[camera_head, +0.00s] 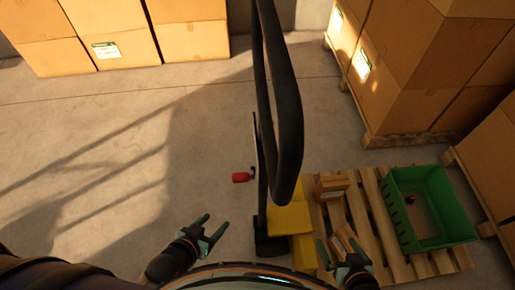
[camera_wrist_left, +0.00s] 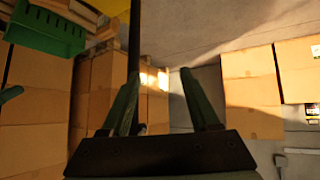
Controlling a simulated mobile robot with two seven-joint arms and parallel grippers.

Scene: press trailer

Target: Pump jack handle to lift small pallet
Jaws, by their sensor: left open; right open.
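The jack handle (camera_head: 283,110) is a tall black loop that rises from the yellow jack (camera_head: 289,219) toward the head camera. The small pallet (camera_head: 366,218) is wooden and lies to the right of the jack, carrying a green crate and small boxes. My left gripper (camera_head: 213,228) is open and empty, to the left of the jack and apart from the handle. In the left wrist view its two fingers (camera_wrist_left: 163,95) are spread with nothing between them. My right gripper (camera_head: 343,252) is open near the pallet's front left part, beside a small box.
The green crate (camera_head: 459,211) holds a small red thing. A red object (camera_head: 241,177) lies on the floor left of the handle. Stacked cardboard boxes stand at the back left (camera_head: 118,53) and on a pallet at the right (camera_head: 408,90). The floor at left is clear.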

